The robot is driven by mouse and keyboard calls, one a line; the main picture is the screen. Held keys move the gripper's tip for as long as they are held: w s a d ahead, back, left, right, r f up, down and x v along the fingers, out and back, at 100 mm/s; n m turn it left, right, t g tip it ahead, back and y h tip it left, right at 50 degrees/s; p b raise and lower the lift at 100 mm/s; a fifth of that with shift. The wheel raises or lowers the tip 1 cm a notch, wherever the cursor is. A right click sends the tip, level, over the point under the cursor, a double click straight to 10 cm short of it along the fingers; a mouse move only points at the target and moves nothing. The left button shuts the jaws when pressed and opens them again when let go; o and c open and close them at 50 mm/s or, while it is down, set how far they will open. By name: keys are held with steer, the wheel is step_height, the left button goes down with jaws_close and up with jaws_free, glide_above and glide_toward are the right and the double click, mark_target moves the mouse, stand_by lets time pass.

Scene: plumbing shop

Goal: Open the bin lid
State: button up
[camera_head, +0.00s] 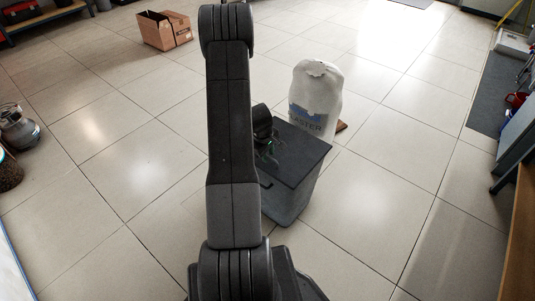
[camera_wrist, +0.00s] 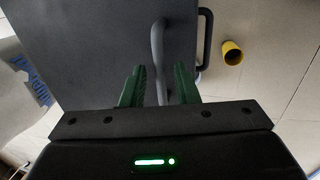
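The bin (camera_head: 291,205) is a grey box with a flat dark lid (camera_head: 305,155), which lies level and shut on it. In the wrist view the lid (camera_wrist: 95,45) fills the upper left. A grey bar handle (camera_wrist: 157,38) on the lid runs between my two green fingers. My gripper (camera_wrist: 160,75) is open, with space on both sides of the bar. Whether a finger touches it I cannot tell. In the head view my gripper (camera_head: 270,150) is over the lid's left part, partly hidden by my arm. A dark handle (camera_wrist: 206,40) sticks out at the bin's edge.
A white plaster bag (camera_head: 316,95) stands right behind the bin. A yellow cup-like thing (camera_wrist: 232,52) is on the floor beside the bin. A cardboard box (camera_head: 165,32) is at the far left. The tiled floor right of the bin is clear.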

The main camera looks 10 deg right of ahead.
jaws_close()
